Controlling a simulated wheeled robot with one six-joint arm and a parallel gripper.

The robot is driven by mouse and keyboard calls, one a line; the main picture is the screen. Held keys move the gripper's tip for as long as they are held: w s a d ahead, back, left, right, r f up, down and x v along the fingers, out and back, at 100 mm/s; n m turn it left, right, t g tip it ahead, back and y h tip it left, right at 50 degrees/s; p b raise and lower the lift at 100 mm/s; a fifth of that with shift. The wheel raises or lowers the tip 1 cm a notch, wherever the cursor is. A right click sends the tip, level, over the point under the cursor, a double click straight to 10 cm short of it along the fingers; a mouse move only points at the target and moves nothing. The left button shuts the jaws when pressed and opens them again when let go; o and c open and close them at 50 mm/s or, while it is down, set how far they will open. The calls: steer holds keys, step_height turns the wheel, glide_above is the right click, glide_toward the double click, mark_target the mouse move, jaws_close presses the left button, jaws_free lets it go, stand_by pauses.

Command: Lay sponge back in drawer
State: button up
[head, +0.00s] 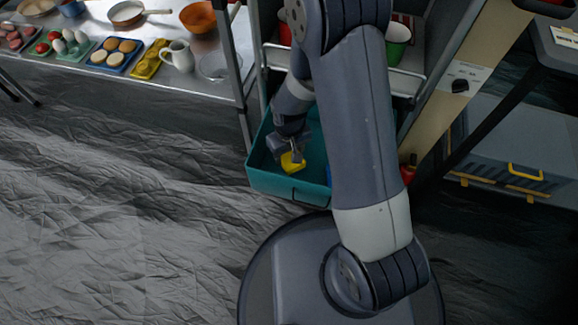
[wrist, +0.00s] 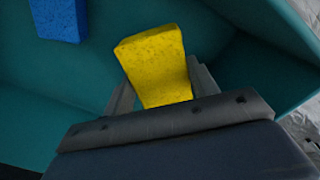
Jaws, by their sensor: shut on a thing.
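The yellow sponge (wrist: 155,62) is held between the two fingers of my gripper (wrist: 162,92) in the wrist view. In the head view the sponge (head: 292,162) shows under my gripper (head: 291,154), over the inside of the open teal drawer (head: 285,184). The drawer's teal floor and walls (wrist: 75,80) fill most of the wrist view. I cannot tell whether the sponge touches the drawer floor. My arm hides the right part of the drawer in the head view.
A blue sponge (wrist: 59,18) lies in the drawer, apart from the yellow one. A metal table (head: 150,75) with food trays and a white pitcher (head: 178,56) stands left of the drawer. A red bottle (head: 408,170) is close to the drawer's right side.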

mark_target(289, 154)
steer(key=shift+f+b, duration=1.1)
steer(key=shift+f, duration=2.1)
steer(key=shift+f, duration=0.1)
steer(key=shift+f, duration=0.15)
steer(key=o, duration=1)
steer(key=shift+o, duration=0.2)
step_height(289, 154, up, 12)
steer(key=p, duration=0.4)
steer(key=shift+r+p, duration=0.25)
steer(key=shift+p, duration=0.15)
